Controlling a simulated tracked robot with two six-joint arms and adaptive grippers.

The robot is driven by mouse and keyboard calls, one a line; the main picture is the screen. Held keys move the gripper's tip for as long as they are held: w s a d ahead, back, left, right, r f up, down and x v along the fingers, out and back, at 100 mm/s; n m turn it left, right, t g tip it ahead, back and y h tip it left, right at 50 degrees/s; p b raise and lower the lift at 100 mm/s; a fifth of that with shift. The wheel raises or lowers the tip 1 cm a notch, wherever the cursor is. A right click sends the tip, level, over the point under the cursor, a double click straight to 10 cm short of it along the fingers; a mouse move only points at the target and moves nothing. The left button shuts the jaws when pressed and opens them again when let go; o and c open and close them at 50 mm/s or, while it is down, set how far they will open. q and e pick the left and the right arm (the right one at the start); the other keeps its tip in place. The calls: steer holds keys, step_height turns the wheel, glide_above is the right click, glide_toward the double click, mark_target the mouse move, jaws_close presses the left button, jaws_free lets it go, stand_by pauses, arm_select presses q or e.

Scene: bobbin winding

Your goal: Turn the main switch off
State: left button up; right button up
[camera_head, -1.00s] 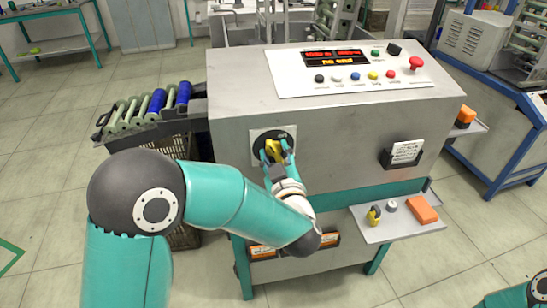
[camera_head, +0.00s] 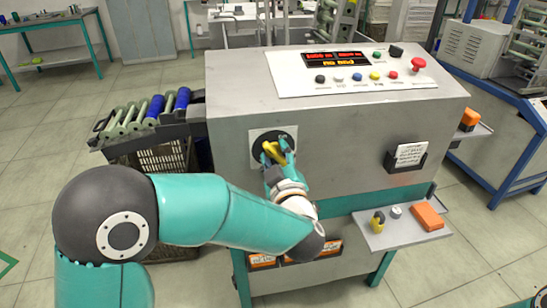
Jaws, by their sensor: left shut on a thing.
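The main switch is a yellow knob (camera_head: 270,151) on a black round dial with a pale square plate (camera_head: 257,136), on the front of the grey machine (camera_head: 330,130). My left gripper (camera_head: 274,153) is shut on the yellow knob, with one finger on each side. The knob looks tilted in the picture, and the fingers hide part of it and of the dial's markings. The display (camera_head: 336,59) on the top panel is lit with red and yellow text. My right gripper is out of view; only a bit of my right arm shows at the bottom right corner.
A red mushroom button (camera_head: 418,64) and several coloured buttons sit on the top panel. A card holder (camera_head: 406,157) is on the front at right. A side shelf (camera_head: 400,238) holds an orange block (camera_head: 427,216) and small items.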

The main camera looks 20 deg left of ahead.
arm_select(q)
steer(key=shift+f+b, duration=0.15)
steer(key=shift+b, duration=0.25)
steer(key=shift+n+b, duration=1.5)
steer(key=shift+b, duration=0.45)
steer(key=shift+n+b, duration=0.3)
steer(key=shift+n, duration=0.1)
steer(key=shift+n+b, duration=0.5)
steer(key=shift+b, duration=0.3)
steer(key=shift+n+b, duration=1.4)
steer(key=shift+b, duration=0.35)
